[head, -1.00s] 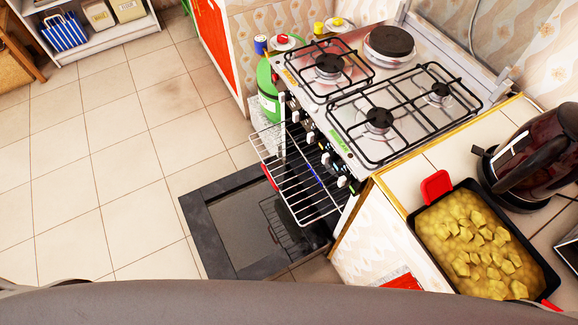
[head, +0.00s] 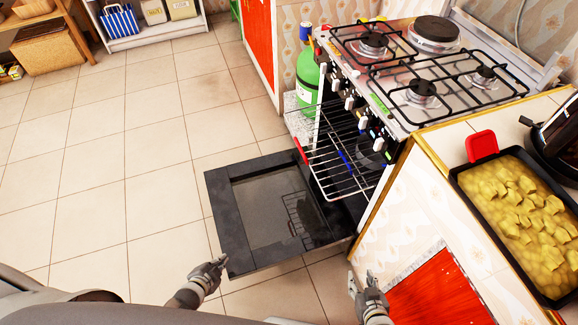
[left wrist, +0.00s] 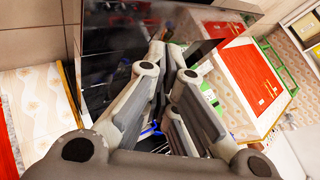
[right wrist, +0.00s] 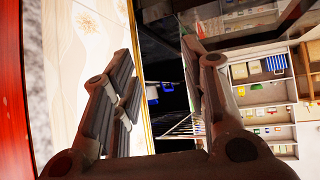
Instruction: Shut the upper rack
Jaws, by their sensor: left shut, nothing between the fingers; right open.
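The upper rack (head: 322,170) is a wire grid that sticks out of the oven above the lowered dark oven door (head: 228,222). A red piece (head: 301,151) sits at its outer left edge and a blue piece (head: 345,160) shows near its middle. My left gripper (head: 221,263) is shut and empty, just off the door's near left corner. It fills the middle of the left wrist view (left wrist: 168,52). My right gripper (head: 361,284) is open and empty, low beside the cabinet; its spread fingers show in the right wrist view (right wrist: 156,52). Neither touches the rack.
The gas stove top (head: 400,45) stands above the oven. A green gas bottle (head: 307,78) is left of it. A counter with a black pan of yellow chunks (head: 458,182) and a dark kettle (head: 562,135) is at the right, over a red cabinet panel (head: 440,292). The left floor is clear.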

